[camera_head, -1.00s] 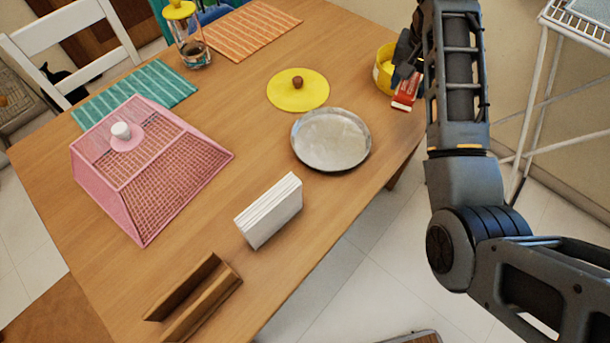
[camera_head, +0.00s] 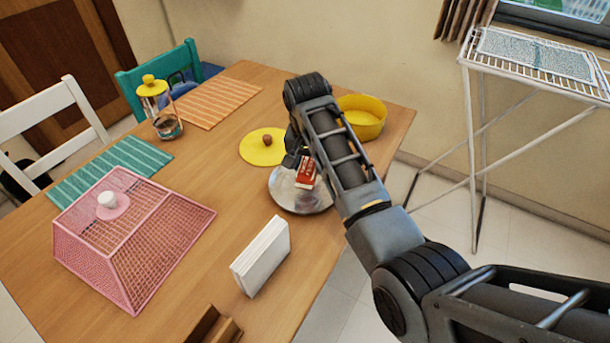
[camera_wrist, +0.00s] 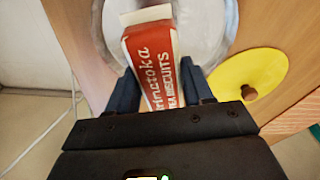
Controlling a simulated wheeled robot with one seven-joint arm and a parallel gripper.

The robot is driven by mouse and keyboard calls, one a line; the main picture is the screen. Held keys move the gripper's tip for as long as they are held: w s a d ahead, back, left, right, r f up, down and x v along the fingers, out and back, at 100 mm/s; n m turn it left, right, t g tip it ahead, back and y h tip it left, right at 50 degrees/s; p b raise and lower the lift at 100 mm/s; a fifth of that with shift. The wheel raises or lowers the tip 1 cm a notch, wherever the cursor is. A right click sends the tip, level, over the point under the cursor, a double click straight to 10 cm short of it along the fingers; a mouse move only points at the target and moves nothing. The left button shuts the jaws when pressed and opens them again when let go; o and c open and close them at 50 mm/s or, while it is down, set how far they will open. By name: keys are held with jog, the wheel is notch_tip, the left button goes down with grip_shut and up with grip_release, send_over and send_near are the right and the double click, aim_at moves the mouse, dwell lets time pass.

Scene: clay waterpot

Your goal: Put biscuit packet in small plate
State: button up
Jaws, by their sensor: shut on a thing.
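The biscuit packet (camera_head: 306,172) is red and white, with lettering that reads in part "BISCUITS" in the wrist view (camera_wrist: 151,62). My gripper (camera_wrist: 160,88) is shut on the packet, with one finger on each side of it. The small plate (camera_head: 287,197) is a round silver metal dish on the table, and its rim also shows in the wrist view (camera_wrist: 225,30). The packet is over the plate; I cannot tell whether it touches it. My arm hides part of the plate's right side in the head view.
A yellow lid (camera_head: 258,147) with a brown knob lies beside the plate. A yellow bowl (camera_head: 365,122) stands behind my arm. White napkins (camera_head: 261,257), a pink mesh cover (camera_head: 135,235) and a glass jar (camera_head: 160,110) are on the wooden table (camera_head: 225,188).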

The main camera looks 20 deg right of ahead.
aim_at(303, 168)
jog(key=shift+a+f, duration=0.4)
jog(key=shift+a, duration=0.1)
jog(key=shift+w+f, duration=0.1)
jog(key=shift+f, duration=1.8)
jog(key=shift+f, duration=0.1)
jog(key=o, duration=1.1)
jog(key=r, duration=0.4)
jog(key=s+r, duration=0.1)
jog(key=r, duration=0.3)
jog(key=a+r, duration=0.1)
jog(key=r, duration=0.3)
jog(key=shift+s, duration=0.25)
